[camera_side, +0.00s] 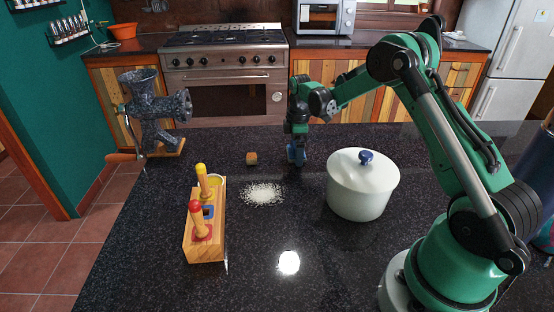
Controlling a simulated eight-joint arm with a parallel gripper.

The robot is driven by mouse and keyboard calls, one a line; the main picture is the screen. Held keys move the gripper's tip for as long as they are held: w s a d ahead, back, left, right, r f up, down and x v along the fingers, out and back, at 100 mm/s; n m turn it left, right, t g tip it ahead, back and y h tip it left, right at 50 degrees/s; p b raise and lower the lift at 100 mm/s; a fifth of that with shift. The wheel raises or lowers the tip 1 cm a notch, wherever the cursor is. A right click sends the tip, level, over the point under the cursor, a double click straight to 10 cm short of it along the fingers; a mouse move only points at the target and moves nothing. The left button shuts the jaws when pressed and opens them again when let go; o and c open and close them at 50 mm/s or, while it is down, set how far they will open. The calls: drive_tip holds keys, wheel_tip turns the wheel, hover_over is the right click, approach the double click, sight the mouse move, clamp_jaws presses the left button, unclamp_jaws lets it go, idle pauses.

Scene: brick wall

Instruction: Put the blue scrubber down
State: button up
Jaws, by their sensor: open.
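My gripper (297,158) points down at the far middle of the dark counter, left of the white pot. A small blue thing (293,152), which looks like the blue scrubber, is at the fingertips, low over or on the counter. The view is too small to tell whether it touches the counter or the fingers. The wooden rack (206,252) at the left front holds a red-topped tool (197,216) and a yellow-topped tool (203,178). A blue-marked slot (208,211) between them is empty.
A white lidded pot (362,190) with a blue knob stands right of my gripper. A white granular patch (263,194) and a small brown block (251,158) lie to its left. A dark grinder (153,110) stands at the back left. The front middle of the counter is clear.

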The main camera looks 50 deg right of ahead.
wheel_tip(320, 180, up, 11)
drive_tip(key=shift+r, duration=0.15)
drive_tip(key=s+a+r+m+t, duration=0.2)
drive_tip(key=s+a+r, duration=0.1)
drive_tip(key=a, duration=0.2)
drive_tip(key=s+a+r+m+t, duration=0.2)
drive_tip(key=s+a+r, duration=0.1)
drive_tip(key=a, duration=0.3)
drive_tip(key=s+a+f+m+t, duration=0.3)
drive_tip(key=s+a+m, duration=0.2)
drive_tip(key=s+a, duration=0.1)
drive_tip(key=shift+s+a+f, duration=0.2)
drive_tip(key=shift+s, duration=0.25)
drive_tip(key=d+r+n+g+h, duration=0.1)
drive_tip(key=d+r+n+g, duration=0.2)
drive_tip(key=d+r+n, duration=0.9)
drive_tip(key=w+d+f+m, duration=0.2)
drive_tip(key=w+d+f, duration=0.1)
drive_tip(key=f, duration=0.1)
drive_tip(key=shift+w+f+m, duration=0.3)
drive_tip(key=shift+w+f, duration=0.05)
drive_tip(key=shift+w, duration=0.05)
